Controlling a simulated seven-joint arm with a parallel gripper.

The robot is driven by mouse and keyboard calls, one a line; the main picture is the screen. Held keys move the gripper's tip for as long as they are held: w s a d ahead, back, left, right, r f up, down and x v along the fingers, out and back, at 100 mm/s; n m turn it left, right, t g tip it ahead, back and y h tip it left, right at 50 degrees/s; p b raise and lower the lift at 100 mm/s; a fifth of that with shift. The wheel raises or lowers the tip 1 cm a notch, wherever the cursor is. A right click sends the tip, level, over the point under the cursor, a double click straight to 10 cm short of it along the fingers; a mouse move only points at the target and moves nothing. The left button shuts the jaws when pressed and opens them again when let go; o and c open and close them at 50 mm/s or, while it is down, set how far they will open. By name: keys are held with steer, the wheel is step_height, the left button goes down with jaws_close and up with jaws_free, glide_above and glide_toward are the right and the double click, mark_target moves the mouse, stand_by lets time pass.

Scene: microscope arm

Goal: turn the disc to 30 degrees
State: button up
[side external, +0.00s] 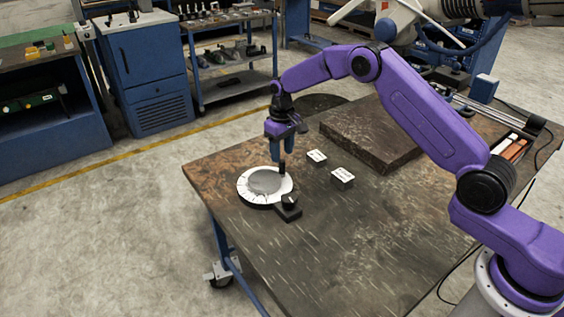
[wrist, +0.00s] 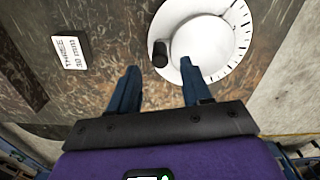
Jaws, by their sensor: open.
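The round disc (side external: 264,181) lies flat near the table's left corner, with a grey middle inside a white ring with black tick marks. In the wrist view the disc (wrist: 203,45) is partly cut off at the top, with ticks showing on its right side. A short black peg (wrist: 159,53) stands at the disc's left edge there. My gripper (wrist: 159,64) is open, its blue fingertips on either side of the peg in the picture; contact cannot be told. In the side view my gripper (side external: 283,158) points down over the disc's far right edge. The disc's angle is not readable.
A small black block with a knob (side external: 289,208) sits at the disc's front right. Two small white-topped labelled blocks (side external: 316,157) (side external: 342,176) stand to the right. A low brown slab (side external: 370,135) lies behind them. The front of the table (side external: 350,240) is clear.

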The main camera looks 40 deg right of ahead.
mark_target(282, 161)
steer(key=shift+f, duration=2.3)
jaws_close()
